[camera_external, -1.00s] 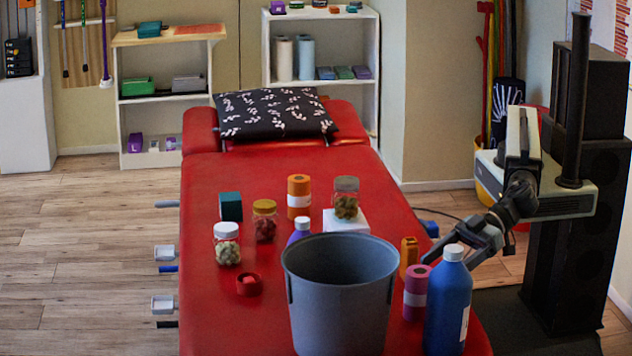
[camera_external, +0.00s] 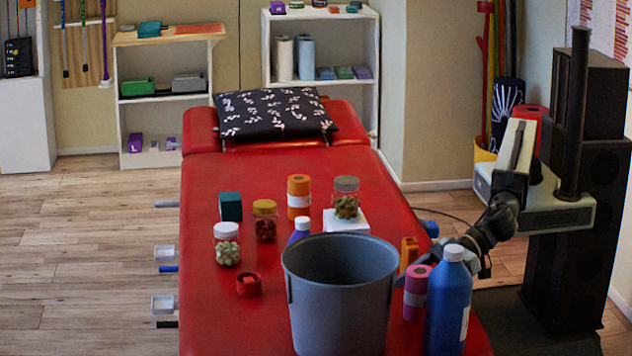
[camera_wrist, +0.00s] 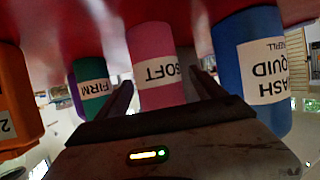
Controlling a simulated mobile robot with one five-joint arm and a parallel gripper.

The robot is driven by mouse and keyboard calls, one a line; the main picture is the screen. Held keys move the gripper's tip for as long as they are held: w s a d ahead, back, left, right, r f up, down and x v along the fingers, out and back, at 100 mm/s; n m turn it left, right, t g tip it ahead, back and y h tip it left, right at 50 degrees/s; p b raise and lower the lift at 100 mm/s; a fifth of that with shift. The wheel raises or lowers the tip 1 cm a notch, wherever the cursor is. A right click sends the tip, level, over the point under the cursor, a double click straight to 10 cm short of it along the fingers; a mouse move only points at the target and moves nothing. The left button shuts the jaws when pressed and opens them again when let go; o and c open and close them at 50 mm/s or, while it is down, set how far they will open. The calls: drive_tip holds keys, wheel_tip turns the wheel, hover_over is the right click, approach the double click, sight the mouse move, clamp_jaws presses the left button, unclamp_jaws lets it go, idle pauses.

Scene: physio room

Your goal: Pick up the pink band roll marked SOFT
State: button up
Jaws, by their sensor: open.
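The pink band roll (camera_external: 416,292) stands upright on the red treatment table, between the grey bin and the blue bottle. In the wrist view the same roll (camera_wrist: 153,62) appears upside down, with its white label reading SOFT. My gripper (camera_wrist: 163,84) is open, with one finger on each side of the pink roll; I cannot tell whether either touches it. In the external view my gripper (camera_external: 404,272) is low behind the roll, its fingers mostly hidden by the roll and the blue bottle.
The blue bottle (camera_external: 448,305) is close beside the roll and also shows in the wrist view (camera_wrist: 252,75). An orange box (camera_external: 408,253) stands behind it. A green roll marked FIRM (camera_wrist: 92,90) shows in the wrist view. The grey bin (camera_external: 338,300) is at left.

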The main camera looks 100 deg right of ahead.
drive_tip(key=shift+s, duration=0.1)
clamp_jaws()
drive_tip(key=shift+r, duration=0.1)
